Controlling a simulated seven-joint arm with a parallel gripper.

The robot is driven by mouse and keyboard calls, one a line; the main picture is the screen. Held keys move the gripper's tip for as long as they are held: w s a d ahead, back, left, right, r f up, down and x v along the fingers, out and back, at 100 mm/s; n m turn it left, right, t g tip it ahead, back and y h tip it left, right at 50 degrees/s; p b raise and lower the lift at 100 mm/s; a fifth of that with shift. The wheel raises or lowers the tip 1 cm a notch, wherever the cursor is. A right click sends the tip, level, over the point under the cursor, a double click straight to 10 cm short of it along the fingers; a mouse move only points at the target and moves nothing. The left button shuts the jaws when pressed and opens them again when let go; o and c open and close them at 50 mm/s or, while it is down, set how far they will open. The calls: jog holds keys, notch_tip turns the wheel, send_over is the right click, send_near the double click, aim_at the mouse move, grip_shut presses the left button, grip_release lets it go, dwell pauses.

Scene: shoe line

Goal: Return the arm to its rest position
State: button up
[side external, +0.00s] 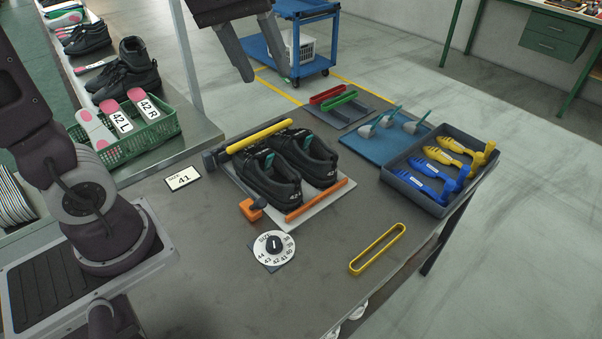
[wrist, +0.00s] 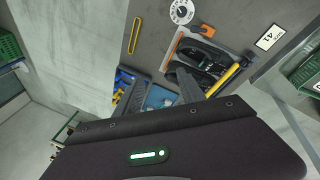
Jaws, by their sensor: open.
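My gripper (side external: 262,50) hangs high above the far side of the workbench (side external: 200,240), at the top of the side view. Its two fingers are spread apart and nothing shows between them. In the wrist view the gripper (wrist: 187,85) points down over the bench, and its fingers overlap the view of the shoes. A pair of black shoes (side external: 285,165) sits side by side on a grey plate with a yellow bar (side external: 260,136) behind and an orange bar (side external: 317,200) in front. The gripper is well clear of them.
A dark tray (side external: 398,182) holds yellow and blue shoe trees at the right. A blue mat (side external: 368,150) carries several grey-blue tools. A dial (side external: 273,248), a yellow loop (side external: 377,249) and a size 41 card (side external: 182,178) lie around. A green basket (side external: 150,139) stands at left.

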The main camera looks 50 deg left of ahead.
jog(key=s+d+f+m+t, duration=0.1)
jog(key=s+f+m, duration=0.1)
jog(key=s, duration=0.5)
jog(key=s+d+f+m+t+y, duration=0.1)
jog(key=s+f+m, duration=0.1)
jog(key=s+m, duration=0.3)
jog(key=s, duration=0.3)
jog(key=shift+d, duration=0.25)
jog(key=shift+f, duration=0.1)
